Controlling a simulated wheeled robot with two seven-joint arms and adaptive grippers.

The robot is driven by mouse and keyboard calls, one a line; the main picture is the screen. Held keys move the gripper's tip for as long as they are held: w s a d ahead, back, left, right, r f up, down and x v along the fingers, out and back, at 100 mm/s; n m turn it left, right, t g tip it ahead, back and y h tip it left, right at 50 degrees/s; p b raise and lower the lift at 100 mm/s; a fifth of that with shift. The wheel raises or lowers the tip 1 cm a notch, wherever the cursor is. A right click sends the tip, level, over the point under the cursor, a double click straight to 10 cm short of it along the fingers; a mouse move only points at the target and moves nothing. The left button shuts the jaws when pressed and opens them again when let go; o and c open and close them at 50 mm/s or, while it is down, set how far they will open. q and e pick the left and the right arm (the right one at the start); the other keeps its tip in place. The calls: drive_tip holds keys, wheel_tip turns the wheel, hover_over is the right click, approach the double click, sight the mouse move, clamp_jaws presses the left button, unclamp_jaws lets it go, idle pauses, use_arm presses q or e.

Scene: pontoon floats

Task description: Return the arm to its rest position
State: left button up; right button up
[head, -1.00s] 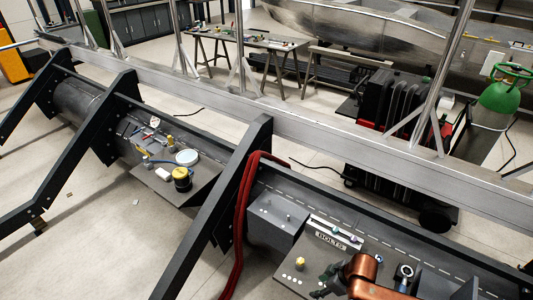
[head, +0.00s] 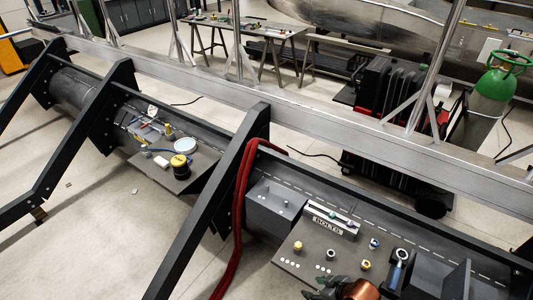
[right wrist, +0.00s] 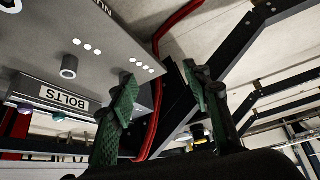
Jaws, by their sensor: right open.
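My right gripper (head: 325,289) shows at the bottom edge of the head view, with my copper-coloured arm link beside it. It is low over the front of the grey work plate (head: 292,264) and is partly cut off by the frame. In the right wrist view its two green fingers (right wrist: 163,92) stand apart with nothing between them. The plate and the holder labelled BOLTS (right wrist: 64,97) lie to the left of the fingers there. My left gripper is out of view.
Small yellow-topped fittings (head: 298,246) and a ring-ended part (head: 400,256) stand on the plate. The BOLTS holder (head: 330,219) is at its back. A second plate (head: 205,163) holds several small items.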

drive_tip(key=s+d+f+m+g+h, duration=0.1)
drive_tip(key=s+d+f+m+h, duration=0.2)
drive_tip(key=s+d, duration=0.6)
drive_tip(key=s+d+f+m+g+h, duration=0.1)
drive_tip(key=s+d+m+h, duration=0.1)
drive_tip(key=s+d+m, duration=0.5)
drive_tip(key=s+f+n+g, duration=0.1)
drive_tip(key=s+f+n, duration=0.2)
drive_tip(key=f, duration=2.8)
drive_tip(key=s+f+g+b, duration=0.1)
drive_tip(key=s+f, duration=1.6)
drive_tip(key=s, duration=0.2)
drive_tip(key=shift+d+f+n+y, duration=0.2)
drive_tip(key=shift+d+n+y, duration=0.1)
drive_tip(key=shift+d+n, duration=0.15)
drive_tip(key=shift+s, duration=0.1)
